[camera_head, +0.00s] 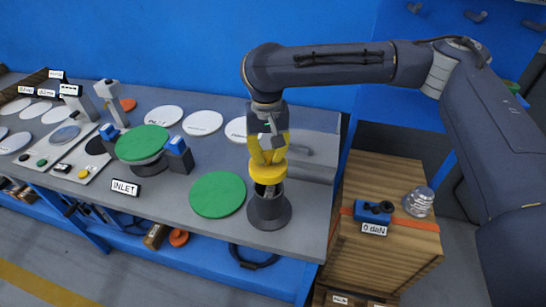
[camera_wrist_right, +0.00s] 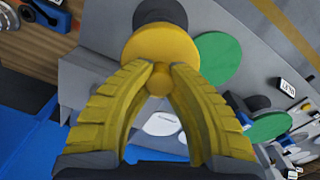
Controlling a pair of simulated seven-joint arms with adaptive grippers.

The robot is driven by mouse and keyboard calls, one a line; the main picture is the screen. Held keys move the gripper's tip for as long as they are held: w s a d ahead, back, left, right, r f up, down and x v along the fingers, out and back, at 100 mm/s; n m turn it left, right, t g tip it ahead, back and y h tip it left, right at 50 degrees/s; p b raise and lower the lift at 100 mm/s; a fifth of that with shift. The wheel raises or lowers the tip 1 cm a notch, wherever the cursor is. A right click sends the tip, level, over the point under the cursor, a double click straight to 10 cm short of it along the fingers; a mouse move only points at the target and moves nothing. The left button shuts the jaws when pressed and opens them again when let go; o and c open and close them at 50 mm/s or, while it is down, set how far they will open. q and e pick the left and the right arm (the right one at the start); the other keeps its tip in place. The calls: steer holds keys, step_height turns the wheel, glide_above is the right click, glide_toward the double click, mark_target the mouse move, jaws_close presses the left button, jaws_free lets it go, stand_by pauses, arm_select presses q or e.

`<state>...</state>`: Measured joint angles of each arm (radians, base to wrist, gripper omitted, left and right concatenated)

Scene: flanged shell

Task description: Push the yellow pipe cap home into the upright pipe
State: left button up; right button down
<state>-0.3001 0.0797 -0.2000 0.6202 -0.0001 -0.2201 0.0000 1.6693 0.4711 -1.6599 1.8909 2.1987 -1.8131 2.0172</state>
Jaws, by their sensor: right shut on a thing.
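The yellow pipe cap (camera_head: 267,171) is at the mouth of the dark upright pipe (camera_head: 268,211), which stands on a round base near the bench's front right. A narrow lighter band shows between the cap's disc and the dark pipe. My right gripper (camera_head: 268,156) comes down from above, its yellow fingers shut on the cap's knob. In the right wrist view the fingertips (camera_wrist_right: 160,72) meet at the knob of the yellow cap (camera_wrist_right: 166,42), and the pipe (camera_wrist_right: 160,12) shows partly behind the disc. How deep the cap sits is unclear. My left gripper is not in view.
A green disc (camera_head: 218,194) lies left of the pipe. Another green disc (camera_head: 142,143) tops a fixture by the INLET label (camera_head: 125,187). A grey cylinder (camera_head: 308,169) lies behind right. A wooden crate (camera_head: 388,167) with a "0 daN" gauge (camera_head: 374,212) stands right of the bench.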

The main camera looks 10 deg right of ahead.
stand_by(0.3)
steer(key=shift+f, duration=2.9)
steer(key=shift+f, duration=1.8)
steer(key=c, duration=1.3)
jaws_free()
step_height(320, 180, up, 12)
